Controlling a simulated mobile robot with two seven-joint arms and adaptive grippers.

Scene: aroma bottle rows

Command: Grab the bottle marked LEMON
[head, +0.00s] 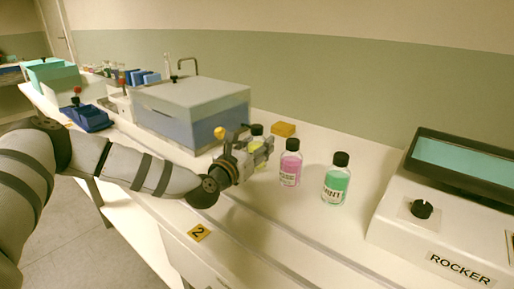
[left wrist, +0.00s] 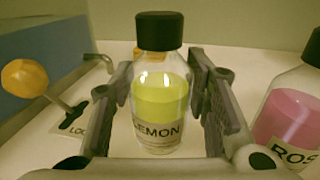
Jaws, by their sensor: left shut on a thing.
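The LEMON bottle (left wrist: 160,105) stands upright in the left wrist view, with a black cap, yellow-green liquid and a white label reading "EMON", its first letter cut off. My left gripper (head: 262,152) is shut on this bottle, one finger on each side of its body. In the head view the gripper covers most of the bottle (head: 256,130), and mainly its cap and upper part show. The bottle appears to be at table level; I cannot tell whether its base touches the table. My right gripper is not in view.
A pink bottle (head: 290,163) stands close to the right of the gripper, then a green MINT bottle (head: 336,181). The ROCKER machine (head: 438,228) is at right. A grey-blue box (head: 190,110) and yellow knob (head: 219,132) are at left. A yellow block (head: 283,129) lies behind.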

